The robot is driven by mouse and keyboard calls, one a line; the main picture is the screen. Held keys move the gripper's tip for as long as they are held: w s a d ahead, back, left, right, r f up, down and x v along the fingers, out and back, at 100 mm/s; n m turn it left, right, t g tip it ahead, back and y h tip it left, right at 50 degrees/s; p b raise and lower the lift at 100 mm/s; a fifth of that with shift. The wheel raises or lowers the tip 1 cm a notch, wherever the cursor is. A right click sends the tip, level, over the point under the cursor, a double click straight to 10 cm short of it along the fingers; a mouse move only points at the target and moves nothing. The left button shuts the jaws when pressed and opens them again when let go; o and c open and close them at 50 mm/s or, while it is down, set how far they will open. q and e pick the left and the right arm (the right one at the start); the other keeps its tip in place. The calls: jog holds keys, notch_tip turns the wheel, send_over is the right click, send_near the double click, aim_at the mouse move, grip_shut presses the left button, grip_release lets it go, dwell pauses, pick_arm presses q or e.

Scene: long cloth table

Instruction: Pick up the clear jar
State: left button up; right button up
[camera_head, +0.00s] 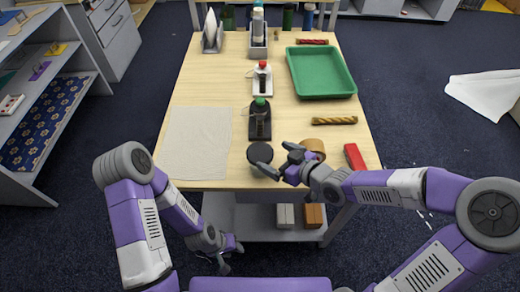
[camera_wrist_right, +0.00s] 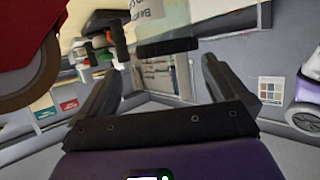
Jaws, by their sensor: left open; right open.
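The clear jar (camera_head: 260,153) shows from above in the head view as a round dark lid near the table's front edge. In the right wrist view the clear jar (camera_wrist_right: 150,20) appears with a pale printed label and a black band, ahead of and between the fingers. My right gripper (camera_head: 279,158) is open, with its fingers just right of and in front of the jar. It also shows in the wrist view (camera_wrist_right: 160,88), with nothing between its fingertips. My left gripper (camera_head: 230,252) is open and low, in front of the table.
A cloth (camera_head: 197,140) lies left. A green tray (camera_head: 321,73) sits back right.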

aim_at(262, 154)
jog(key=shift+s+a+f+b, duration=0.15)
jog(key=shift+a+f+b, duration=0.05)
jog(key=shift+a+b, duration=0.4)
jog(key=b+x, duration=0.2)
jog(key=x, duration=0.2)
jog(key=shift+a+f, duration=0.15)
jog(key=shift+w+a+f+b, duration=0.2)
jog(key=shift+w+a+b, duration=0.15)
jog(key=shift+w, duration=0.15)
pick_arm(q)
jog(key=f, duration=0.2)
jog(key=s+f, duration=0.1)
jog(key=shift+f, duration=0.4)
pick_arm(e)
jog(key=shift+c, duration=0.3)
jog(key=c, duration=1)
